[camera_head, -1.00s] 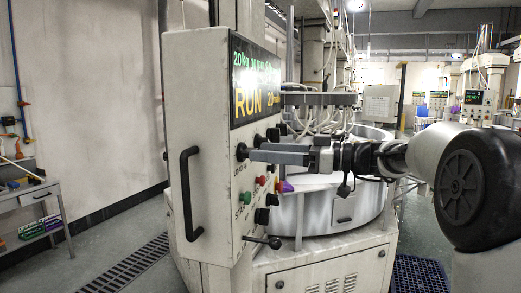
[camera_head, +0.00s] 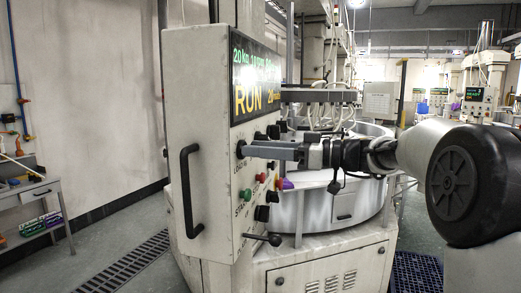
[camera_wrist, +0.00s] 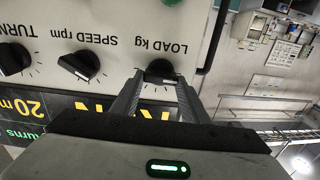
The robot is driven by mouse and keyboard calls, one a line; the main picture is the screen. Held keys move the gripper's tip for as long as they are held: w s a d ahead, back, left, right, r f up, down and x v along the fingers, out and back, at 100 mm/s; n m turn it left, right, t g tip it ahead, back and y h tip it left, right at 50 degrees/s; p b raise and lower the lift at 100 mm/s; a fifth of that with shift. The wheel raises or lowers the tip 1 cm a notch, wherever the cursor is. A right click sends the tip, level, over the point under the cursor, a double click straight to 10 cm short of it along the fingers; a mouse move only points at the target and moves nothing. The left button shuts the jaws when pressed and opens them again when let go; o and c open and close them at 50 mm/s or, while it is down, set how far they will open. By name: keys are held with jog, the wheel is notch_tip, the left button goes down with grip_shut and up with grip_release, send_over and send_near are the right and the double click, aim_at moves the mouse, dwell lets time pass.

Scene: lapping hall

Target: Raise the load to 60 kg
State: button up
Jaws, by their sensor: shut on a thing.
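The black LOAD kg knob (camera_head: 241,149) is on the front face of the pale control panel (camera_head: 212,190). In the wrist view, which shows the lettering upside down, the LOAD kg knob (camera_wrist: 160,71) sits between my two fingertips, below its printed label. My gripper (camera_head: 247,151) is shut on this knob; it also shows in the wrist view (camera_wrist: 160,80). The knob's pointer is largely hidden by the fingers. The panel's screen (camera_head: 256,85) shows 20 kg in green at the upper left and RUN in large yellow letters.
The SPEED rpm knob (camera_wrist: 80,65) and TURNS knob (camera_wrist: 14,58) are beside the load knob. Green (camera_head: 245,195) and red (camera_head: 260,178) buttons are below it. A black handle (camera_head: 188,192) stands out on the panel's left. A round metal machine tub (camera_head: 320,209) is behind.

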jog(key=shift+w+d+f+m+p, duration=0.1)
jog(key=shift+m+p, duration=1.25)
jog(key=shift+m, duration=2.6)
jog(key=shift+w+a+f+m+p, duration=0.15)
jog(key=shift+m+p, duration=1.15)
jog(key=shift+m, duration=2.6)
jog(key=shift+s+d+f+m+p, duration=0.15)
jog(key=shift+m+p, duration=1.2)
jog(key=shift+m, duration=2.6)
jog(key=shift+w, duration=0.1)
jog(key=o, duration=1.1)
jog(key=shift+c, duration=0.2)
